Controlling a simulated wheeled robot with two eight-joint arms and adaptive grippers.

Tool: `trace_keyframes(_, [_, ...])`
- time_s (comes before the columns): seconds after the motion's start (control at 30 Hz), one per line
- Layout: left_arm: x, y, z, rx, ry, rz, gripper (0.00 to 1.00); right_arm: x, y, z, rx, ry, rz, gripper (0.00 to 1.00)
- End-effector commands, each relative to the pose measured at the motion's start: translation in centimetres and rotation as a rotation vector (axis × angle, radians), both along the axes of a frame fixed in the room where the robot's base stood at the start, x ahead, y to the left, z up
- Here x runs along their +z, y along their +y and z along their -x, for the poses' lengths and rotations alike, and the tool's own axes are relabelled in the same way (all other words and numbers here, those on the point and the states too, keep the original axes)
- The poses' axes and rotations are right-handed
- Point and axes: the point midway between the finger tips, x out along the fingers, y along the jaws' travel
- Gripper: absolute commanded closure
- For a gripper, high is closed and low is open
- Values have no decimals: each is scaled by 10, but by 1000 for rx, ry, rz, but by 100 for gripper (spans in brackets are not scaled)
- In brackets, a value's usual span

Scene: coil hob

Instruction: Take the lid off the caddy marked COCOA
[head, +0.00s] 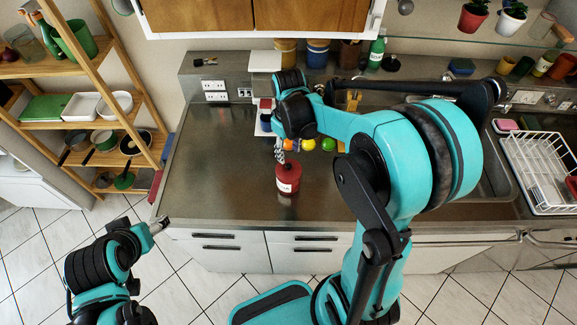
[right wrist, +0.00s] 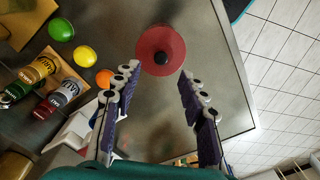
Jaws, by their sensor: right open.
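A red caddy (head: 288,180) with a white label stands upright near the front of the counter; its lettering is too small to read. In the right wrist view its round red lid (right wrist: 150,42) with a black knob (right wrist: 161,58) shows from above, and the lid is on. My right gripper (right wrist: 160,75) is open and empty, its fingers either side of the line to the knob, apart from the lid. In the head view it shows just above and behind the caddy (head: 280,152). My left gripper (head: 159,225) is low at the left, off the counter; its jaw is unclear.
A yellow canister (head: 286,53) and a blue canister (head: 317,54) stand at the back. Behind the red caddy lie a green ball (right wrist: 61,27), a yellow ball (right wrist: 84,55) and several jars. A white dish rack (head: 540,165) stands right. Counter left of the caddy is clear.

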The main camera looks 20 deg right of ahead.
Motion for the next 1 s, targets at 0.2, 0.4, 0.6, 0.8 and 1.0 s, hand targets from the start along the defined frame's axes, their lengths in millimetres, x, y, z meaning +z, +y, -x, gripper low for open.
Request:
trace_keyframes(0.2, [-7,0,0,0,0,0,34,-31,1,1,-1,-1,1,58])
trace_keyframes(0.4, [-11,0,0,0,0,0,34,-58,1,1,-1,-2,0,58])
trace_keyframes(0.6, [-11,0,0,0,0,0,34,-62,2,2,-1,-2,0,58])
trace_keyframes(0.8, [-11,0,0,0,0,0,34,-62,2,2,-2,-2,0,84])
trace_keyframes(1.0, [-11,0,0,0,0,0,34,-62,2,2,-2,-2,0,100])
